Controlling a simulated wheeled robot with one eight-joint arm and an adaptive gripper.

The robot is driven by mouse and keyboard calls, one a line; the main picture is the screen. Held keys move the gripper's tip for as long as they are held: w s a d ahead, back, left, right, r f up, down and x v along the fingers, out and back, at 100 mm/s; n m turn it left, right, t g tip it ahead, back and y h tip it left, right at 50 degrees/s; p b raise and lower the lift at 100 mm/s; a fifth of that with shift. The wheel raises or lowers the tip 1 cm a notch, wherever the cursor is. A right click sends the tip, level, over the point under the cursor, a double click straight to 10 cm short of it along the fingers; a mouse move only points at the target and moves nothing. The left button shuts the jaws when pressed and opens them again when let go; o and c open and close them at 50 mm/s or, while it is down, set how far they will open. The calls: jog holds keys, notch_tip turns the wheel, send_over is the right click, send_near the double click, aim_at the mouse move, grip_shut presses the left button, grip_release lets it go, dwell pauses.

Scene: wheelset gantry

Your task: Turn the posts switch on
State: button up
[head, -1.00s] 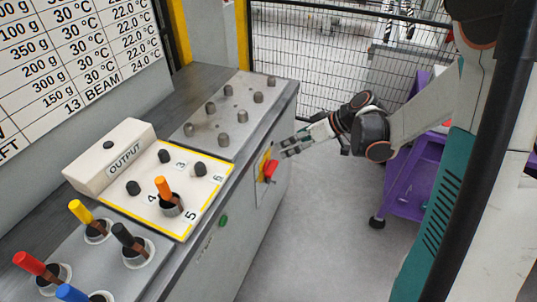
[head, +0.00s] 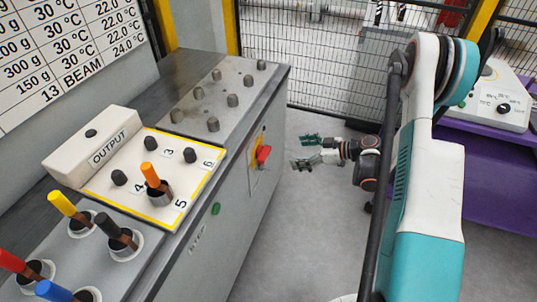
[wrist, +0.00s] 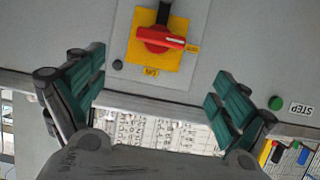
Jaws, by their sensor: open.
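A red rotary switch (head: 263,155) on a yellow plate sits on the side of the grey cabinet; I take it for the posts switch, though no name on it is legible. In the wrist view the switch (wrist: 160,40) is near the top, its red handle lying roughly sideways with its tip toward a small yellow label on the right. Another small label is below it. My gripper (head: 303,151) is open and empty, to the right of the switch and apart from it. In the wrist view the open gripper (wrist: 158,85) has its green-padded fingers below and either side of the plate.
A green button (head: 215,209) sits on the same cabinet side, beside the STEP label in the wrist view. Coloured levers and an OUTPUT box (head: 95,147) stand on the cabinet top. A purple table (head: 490,170) is at right. The floor between is clear.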

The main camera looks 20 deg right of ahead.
aim_at(267, 153)
jog(key=x, duration=1.2)
jog(key=shift+w+a+f, duration=0.15)
jog(key=shift+w+a, duration=0.05)
jog(key=shift+a, duration=0.05)
jog(key=c, duration=1.5)
